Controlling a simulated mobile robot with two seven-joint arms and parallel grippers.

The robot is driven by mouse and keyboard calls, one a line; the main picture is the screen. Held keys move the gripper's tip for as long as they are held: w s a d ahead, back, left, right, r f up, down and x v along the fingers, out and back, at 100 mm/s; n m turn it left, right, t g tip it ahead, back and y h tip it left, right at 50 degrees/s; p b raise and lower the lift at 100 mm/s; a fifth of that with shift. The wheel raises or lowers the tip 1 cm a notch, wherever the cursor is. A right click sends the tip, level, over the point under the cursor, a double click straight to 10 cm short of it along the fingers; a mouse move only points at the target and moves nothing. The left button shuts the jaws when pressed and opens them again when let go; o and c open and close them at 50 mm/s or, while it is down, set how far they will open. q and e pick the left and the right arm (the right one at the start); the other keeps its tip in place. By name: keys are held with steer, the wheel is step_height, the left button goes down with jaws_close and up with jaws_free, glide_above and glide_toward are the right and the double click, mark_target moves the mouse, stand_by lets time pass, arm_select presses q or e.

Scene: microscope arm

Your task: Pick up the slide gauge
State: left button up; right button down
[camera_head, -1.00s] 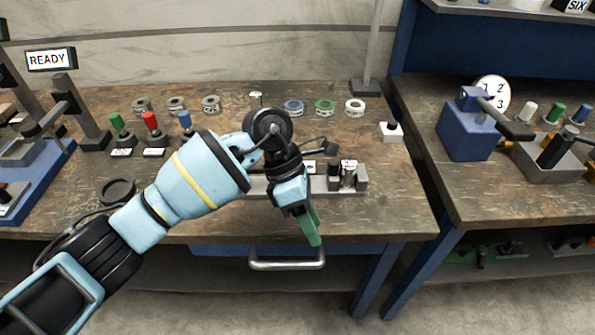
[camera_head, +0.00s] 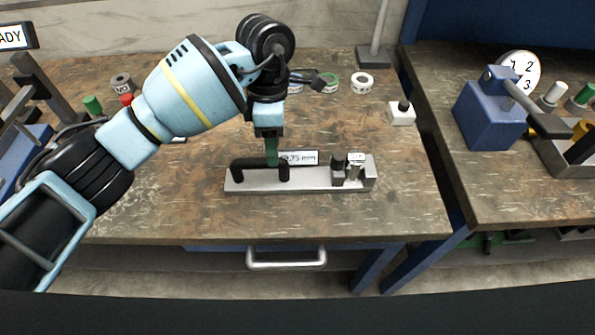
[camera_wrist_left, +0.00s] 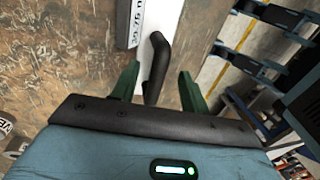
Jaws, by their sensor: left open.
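The slide gauge is a grey metal bar (camera_head: 308,183) lying on the bench near its front edge. It has a black handle (camera_head: 250,163) at its left part, a white label (camera_head: 299,158) with a millimetre reading behind, and small posts at its right. My left gripper (camera_head: 271,158) points down with its green fingers at the handle. In the left wrist view, the open fingers (camera_wrist_left: 158,84) stand on either side of the black handle (camera_wrist_left: 157,62). I cannot tell whether either finger touches it. My right gripper is not in view.
A white block with a black knob (camera_head: 402,112) stands at the bench's right side. Tape rolls, one white (camera_head: 361,83), lie at the back. A drawer handle (camera_head: 287,258) is below the front edge. The bench right of the gauge is clear.

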mark_target(298, 164)
arm_select(q)
steer(key=shift+f, duration=0.25)
steer(key=f, duration=0.2)
steer(key=s+f, duration=0.1)
steer(key=f, duration=0.1)
steer(key=shift+p, duration=0.4)
steer(key=shift+f, duration=0.25)
steer(key=c, duration=0.3)
jaws_close()
steer(key=shift+r, duration=0.15)
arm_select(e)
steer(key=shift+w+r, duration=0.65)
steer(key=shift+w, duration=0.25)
